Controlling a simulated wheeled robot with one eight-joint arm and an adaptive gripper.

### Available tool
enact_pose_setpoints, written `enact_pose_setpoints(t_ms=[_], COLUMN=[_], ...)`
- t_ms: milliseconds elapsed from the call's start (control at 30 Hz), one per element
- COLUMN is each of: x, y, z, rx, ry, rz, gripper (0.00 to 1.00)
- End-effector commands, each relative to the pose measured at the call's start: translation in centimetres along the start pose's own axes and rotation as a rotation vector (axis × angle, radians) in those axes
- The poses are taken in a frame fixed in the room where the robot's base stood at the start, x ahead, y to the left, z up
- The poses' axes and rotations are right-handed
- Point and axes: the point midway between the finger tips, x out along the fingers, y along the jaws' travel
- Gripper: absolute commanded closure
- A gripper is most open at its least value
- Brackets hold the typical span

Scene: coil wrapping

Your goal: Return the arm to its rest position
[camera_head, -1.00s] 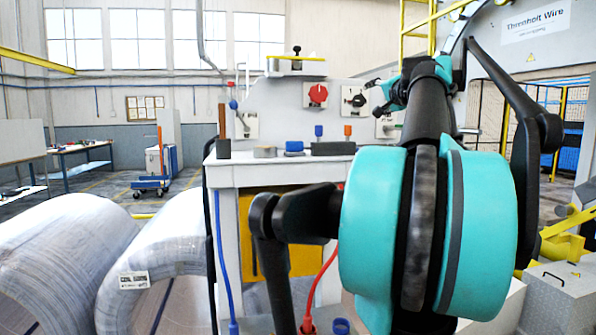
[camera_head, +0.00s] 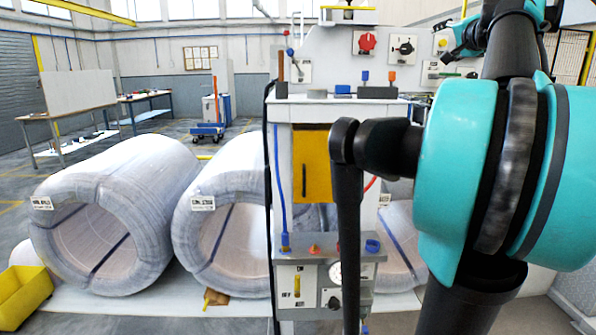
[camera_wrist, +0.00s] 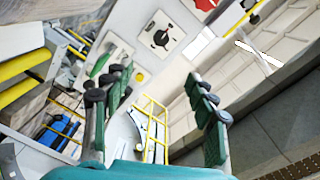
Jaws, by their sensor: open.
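My gripper (camera_wrist: 158,78) shows in the wrist view with its two dark green, black-jointed fingers spread apart. It is open and nothing is between the fingers. In the head view my arm fills the right side, with a large teal joint close to the camera. The gripper end of the arm (camera_head: 444,42) is small at the upper right, in front of the machine's upper panel, and partly cut off by my arm. The wrist view is tilted and shows a panel with a black rotary switch (camera_wrist: 162,38) beyond the fingers. No contact with it is visible.
Large wrapped coils (camera_head: 120,170) lie on a pale floor sheet at left. A white machine stand (camera_head: 340,108) with a yellow door (camera_head: 312,165) stands in the middle. A yellow bin (camera_head: 22,295) is at lower left. A workbench (camera_head: 75,145) and open floor lie behind.

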Motion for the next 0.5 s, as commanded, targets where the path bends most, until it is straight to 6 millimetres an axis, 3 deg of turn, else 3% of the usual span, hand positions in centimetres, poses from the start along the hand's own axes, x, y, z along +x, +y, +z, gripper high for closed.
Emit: enact_pose_setpoints(t_ms=[267, 500], x=[0.9, 1.8], y=[1.8, 4.6], z=[3.0, 7.6], rx=[-0.034, -0.085], ry=[-0.062, -0.153], rz=[0.012, 0.032], gripper=[0.42, 0.42])
